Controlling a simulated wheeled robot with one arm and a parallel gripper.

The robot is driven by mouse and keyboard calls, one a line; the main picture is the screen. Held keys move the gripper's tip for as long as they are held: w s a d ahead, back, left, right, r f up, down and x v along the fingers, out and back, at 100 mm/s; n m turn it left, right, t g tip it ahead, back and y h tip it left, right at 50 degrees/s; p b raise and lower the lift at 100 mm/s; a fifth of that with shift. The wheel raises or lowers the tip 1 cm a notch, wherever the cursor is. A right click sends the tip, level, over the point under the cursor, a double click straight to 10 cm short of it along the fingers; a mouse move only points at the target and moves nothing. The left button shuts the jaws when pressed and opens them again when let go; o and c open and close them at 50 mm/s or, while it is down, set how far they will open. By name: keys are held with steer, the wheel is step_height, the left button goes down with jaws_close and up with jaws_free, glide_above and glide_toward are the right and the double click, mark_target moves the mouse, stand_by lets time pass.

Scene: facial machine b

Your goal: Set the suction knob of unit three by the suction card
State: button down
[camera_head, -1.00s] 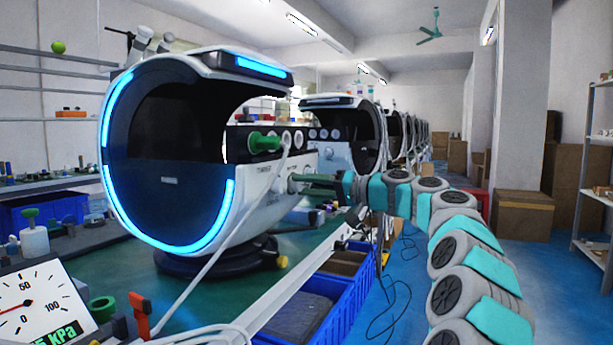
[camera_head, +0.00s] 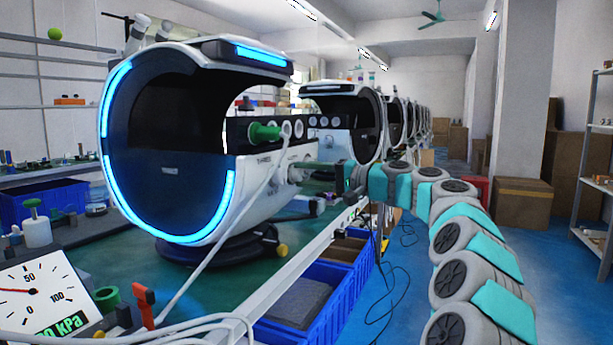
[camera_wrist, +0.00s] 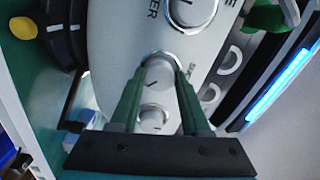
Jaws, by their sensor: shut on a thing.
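Unit three (camera_head: 262,190) is the nearest white ring-shaped machine, with blue lights and a dark opening. My gripper (camera_head: 296,171) is at the small knob on its side panel in the head view. In the wrist view, my gripper (camera_wrist: 159,78) has its green fingers shut on both sides of the grey suction knob (camera_wrist: 154,84), which has a dark mark. A gauge (camera_head: 38,298) at lower left has a red needle pointing left and digits ending in "0 kPa", the first partly hidden. I cannot make out a suction card.
A green fitting (camera_head: 262,132) with a white hose (camera_head: 225,235) sticks out above the panel. A red-handled valve (camera_head: 144,305) stands at the front of the bench. Blue bins (camera_head: 300,305) sit below the bench edge. Blue floor is open to the right.

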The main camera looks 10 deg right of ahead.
steer(key=shift+c, duration=1.9)
jaws_free()
steer(key=shift+d, duration=0.15)
steer(key=b+v, duration=0.1)
steer(key=v, duration=0.6)
steer(key=shift+s+d, duration=0.2)
steer(key=shift+d, duration=0.1)
